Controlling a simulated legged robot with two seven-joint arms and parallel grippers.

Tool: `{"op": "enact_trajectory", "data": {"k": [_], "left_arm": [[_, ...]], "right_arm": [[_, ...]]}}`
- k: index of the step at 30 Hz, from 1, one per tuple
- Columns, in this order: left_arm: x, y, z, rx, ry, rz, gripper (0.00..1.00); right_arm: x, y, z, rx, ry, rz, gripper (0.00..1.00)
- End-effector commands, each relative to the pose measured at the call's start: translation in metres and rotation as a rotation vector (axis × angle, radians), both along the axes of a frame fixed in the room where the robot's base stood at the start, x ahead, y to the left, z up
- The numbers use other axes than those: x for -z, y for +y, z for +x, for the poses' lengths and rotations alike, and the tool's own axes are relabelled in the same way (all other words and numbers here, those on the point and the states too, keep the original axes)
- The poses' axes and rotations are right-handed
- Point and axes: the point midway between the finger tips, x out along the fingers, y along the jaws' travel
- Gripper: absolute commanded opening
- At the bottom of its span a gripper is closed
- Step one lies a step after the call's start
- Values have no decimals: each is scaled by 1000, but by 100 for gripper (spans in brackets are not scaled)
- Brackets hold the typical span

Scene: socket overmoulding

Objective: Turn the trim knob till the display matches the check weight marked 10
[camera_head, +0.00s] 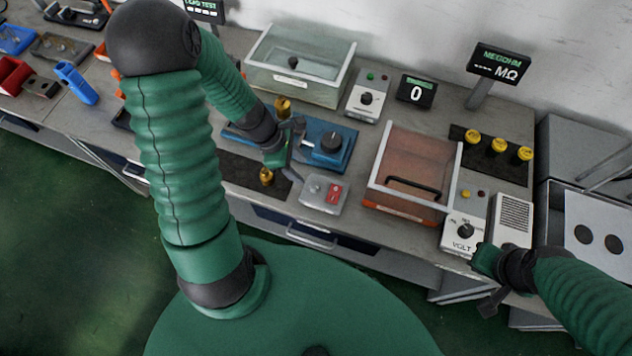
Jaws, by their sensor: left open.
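I cannot tell whether a finger touches the unit. A smaller dark knob (367,98) sits on a white box with green and red buttons. Which knob is the trim knob is not readable. The black display (416,92) reads 0. One brass weight (283,106) stands behind the left gripper and another (266,176) in front on a dark mat; no 10 marking is legible. My right gripper (490,282) is at the lower right, its fingers unclear.
A clear-lidded box (298,68) stands behind. A reddish transparent cover (412,165) with a black handle is right of the blue unit. A grey box with a red switch (324,194) lies at the front edge. A VOLT box (464,232) and several yellow-capped posts (498,146) stand right.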

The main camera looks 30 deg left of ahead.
Motion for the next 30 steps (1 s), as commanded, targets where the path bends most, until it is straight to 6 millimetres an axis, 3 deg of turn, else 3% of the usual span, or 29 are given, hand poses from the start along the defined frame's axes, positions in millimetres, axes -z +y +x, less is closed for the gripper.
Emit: {"op": "enact_trajectory", "data": {"k": [1,6,12,23,30], "left_arm": [[16,-5,2,0,5,-5,49],[57,-20,10,1,3,-5,49],[89,-32,16,1,0,-1,49],[96,-35,19,3,-2,2,49],[96,-35,19,3,-2,2,19]], "right_arm": [[4,0,0,0,0,0,0],[11,0,0,0,0,0,0],[14,0,0,0,0,0,0],[15,0,0,0,0,0,0],[15,0,0,0,0,0,0]]}}
